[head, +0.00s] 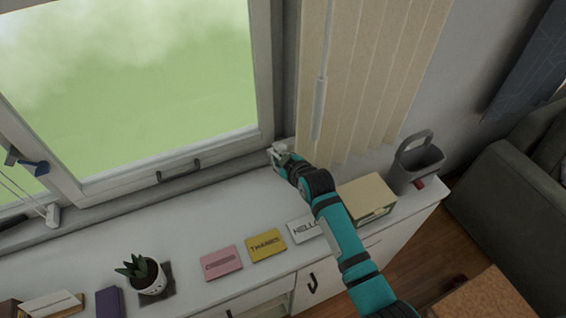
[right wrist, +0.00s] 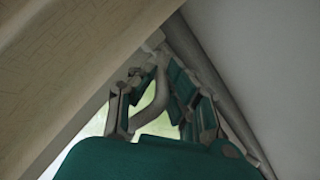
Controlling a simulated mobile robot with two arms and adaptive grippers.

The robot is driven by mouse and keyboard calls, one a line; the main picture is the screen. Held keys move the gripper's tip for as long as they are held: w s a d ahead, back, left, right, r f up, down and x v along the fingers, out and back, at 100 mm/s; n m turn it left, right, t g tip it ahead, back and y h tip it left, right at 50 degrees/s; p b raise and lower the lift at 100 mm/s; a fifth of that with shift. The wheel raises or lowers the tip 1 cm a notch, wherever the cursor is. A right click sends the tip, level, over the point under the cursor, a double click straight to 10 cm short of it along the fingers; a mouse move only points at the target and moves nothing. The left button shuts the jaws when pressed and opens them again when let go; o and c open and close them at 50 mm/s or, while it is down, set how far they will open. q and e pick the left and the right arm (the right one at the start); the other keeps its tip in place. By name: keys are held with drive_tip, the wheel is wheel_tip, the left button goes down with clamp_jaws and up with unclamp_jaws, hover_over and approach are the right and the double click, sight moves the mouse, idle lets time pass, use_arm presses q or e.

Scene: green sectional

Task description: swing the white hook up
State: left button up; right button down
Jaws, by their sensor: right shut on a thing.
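The white hook (right wrist: 152,103) shows in the right wrist view as a pale curved bar between the fingers of my right gripper (right wrist: 157,80). Its lower part bends down to the left, and its upper end is partly hidden among the fingertips. My right gripper is shut on it. In the head view my right gripper (head: 280,154) is at the right lower corner of the window frame, beside the blinds. The hook is too small to tell from the fingertips there. My left gripper is not in view.
Vertical blinds (head: 375,70) hang right of the gripper. Below is a white cabinet top (head: 190,225) with a potted plant (head: 148,275), pink card (head: 221,263), yellow card (head: 266,245), beige box (head: 368,196) and grey container (head: 415,165).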

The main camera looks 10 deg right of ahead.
drive_tip(key=shift+w+a+r+g, duration=0.15)
drive_tip(key=shift+r+g, duration=0.1)
drive_tip(key=shift+g, duration=0.15)
drive_tip(key=c, duration=1.4)
unclamp_jaws()
drive_tip(key=shift+w, duration=0.1)
drive_tip(key=shift+o, duration=0.2)
drive_tip(key=shift+r, duration=0.1)
drive_tip(key=v, duration=1.2)
